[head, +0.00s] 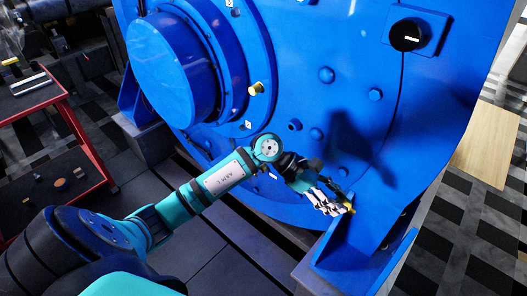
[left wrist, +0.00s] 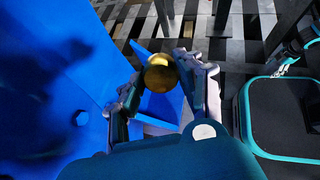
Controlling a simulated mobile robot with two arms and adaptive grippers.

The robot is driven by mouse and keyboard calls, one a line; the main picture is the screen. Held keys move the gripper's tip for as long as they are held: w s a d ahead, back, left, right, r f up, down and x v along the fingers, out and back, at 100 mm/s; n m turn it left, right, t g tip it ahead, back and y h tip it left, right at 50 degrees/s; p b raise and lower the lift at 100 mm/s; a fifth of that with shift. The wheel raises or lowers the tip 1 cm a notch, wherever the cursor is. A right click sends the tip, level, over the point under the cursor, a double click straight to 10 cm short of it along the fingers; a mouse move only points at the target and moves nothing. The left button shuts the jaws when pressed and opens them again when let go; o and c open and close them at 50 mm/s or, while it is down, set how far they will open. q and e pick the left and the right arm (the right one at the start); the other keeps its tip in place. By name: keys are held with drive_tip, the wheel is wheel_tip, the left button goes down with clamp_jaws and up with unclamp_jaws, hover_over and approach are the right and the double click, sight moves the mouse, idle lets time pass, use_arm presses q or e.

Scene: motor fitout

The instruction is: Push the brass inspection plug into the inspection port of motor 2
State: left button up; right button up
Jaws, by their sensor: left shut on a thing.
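My left gripper (head: 340,202) is shut on the brass plug (head: 351,210), low in front of the blue motor (head: 280,45) in the head view. In the left wrist view the brass plug (left wrist: 160,76) shows as a round, shiny end between the two fingertips (left wrist: 163,68). A small blue ring with a dark middle (head: 294,125), which looks like a port, is on the motor face, up and left of the gripper. The plug is apart from it. The motor's number cannot be read.
A brass-yellow fitting (head: 257,88) sticks out of the motor's round flange. Blue bolt heads (head: 326,75) and a black knob (head: 407,35) are on the face. A blue bracket (head: 345,248) stands below the gripper. A red cart (head: 50,105) is at left.

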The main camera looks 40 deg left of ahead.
use_arm(q)
drive_tip(key=w+a+n+t+y+b, duration=0.2)
drive_tip(key=a+n+t+y, duration=0.7)
drive_tip(key=a, duration=1.6)
drive_tip(key=w+n+t, duration=0.2)
drive_tip(key=n+t, duration=0.2)
drive_tip(key=t, duration=0.1)
drive_tip(key=shift+f+n+y, duration=0.25)
drive_tip(key=shift+n+y, duration=0.05)
use_arm(e)
drive_tip(key=shift+d+f, duration=0.75)
drive_tip(key=shift+f, duration=0.35)
drive_tip(key=shift+a, duration=0.1)
use_arm(q)
drive_tip(key=w, duration=0.5)
drive_tip(key=shift+w+d+p, duration=0.25)
drive_tip(key=shift+p, duration=0.05)
use_arm(e)
drive_tip(key=shift+a+r, duration=0.1)
drive_tip(key=shift+r, duration=0.15)
drive_tip(key=shift+r, duration=0.1)
